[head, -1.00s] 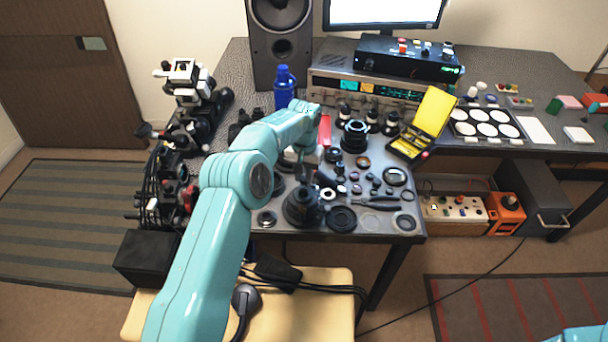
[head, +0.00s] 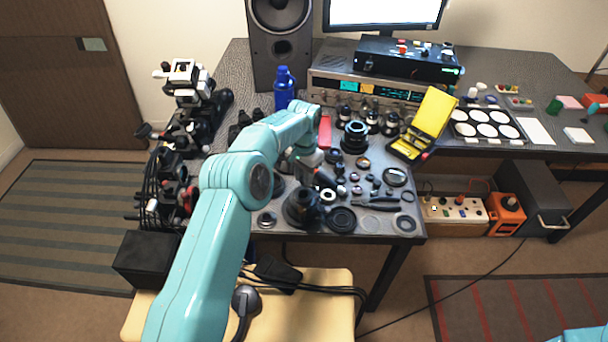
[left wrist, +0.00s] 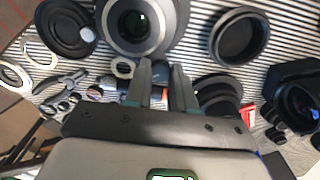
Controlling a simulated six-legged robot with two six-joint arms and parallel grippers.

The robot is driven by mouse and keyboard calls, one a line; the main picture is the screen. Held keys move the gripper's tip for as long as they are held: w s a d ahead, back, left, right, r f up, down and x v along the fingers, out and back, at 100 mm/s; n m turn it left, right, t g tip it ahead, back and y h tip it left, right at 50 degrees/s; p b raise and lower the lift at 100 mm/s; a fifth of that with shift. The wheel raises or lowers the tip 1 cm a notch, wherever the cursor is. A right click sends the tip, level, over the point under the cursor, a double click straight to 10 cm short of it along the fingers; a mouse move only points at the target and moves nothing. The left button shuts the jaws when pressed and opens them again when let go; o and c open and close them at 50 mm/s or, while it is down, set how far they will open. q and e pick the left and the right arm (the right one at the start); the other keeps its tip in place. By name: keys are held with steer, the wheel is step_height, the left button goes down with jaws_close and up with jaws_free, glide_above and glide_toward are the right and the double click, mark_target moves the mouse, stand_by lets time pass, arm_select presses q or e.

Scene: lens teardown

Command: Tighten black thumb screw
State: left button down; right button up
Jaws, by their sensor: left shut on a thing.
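My left gripper (head: 325,181) is low over the lens parts on the table, just right of and behind a dark lens barrel (head: 303,207). In the left wrist view, its two fingers (left wrist: 165,83) are close together, shut on a small dark part (left wrist: 160,68) that they mostly hide. I cannot tell for sure whether this part is the black thumb screw. The lens barrel also shows in the left wrist view (left wrist: 140,22), beyond the fingertips and facing the camera. My right gripper is not in view.
Black rings (head: 341,219), pliers (head: 378,203) and several small lens parts crowd the table around the gripper. A taller black lens part (head: 354,137), an open yellow case (head: 431,118) and a blue bottle (head: 284,88) stand behind.

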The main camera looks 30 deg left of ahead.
arm_select(q)
steer(key=shift+r, duration=0.1)
steer(key=c, duration=0.9)
jaws_free()
steer(key=shift+c, duration=0.2)
step_height(320, 180, up, 8)
steer(key=shift+f, duration=0.15)
step_height(320, 180, up, 9)
steer(key=p, duration=0.3)
steer(key=shift+f, duration=0.2)
steer(key=shift+s, duration=0.1)
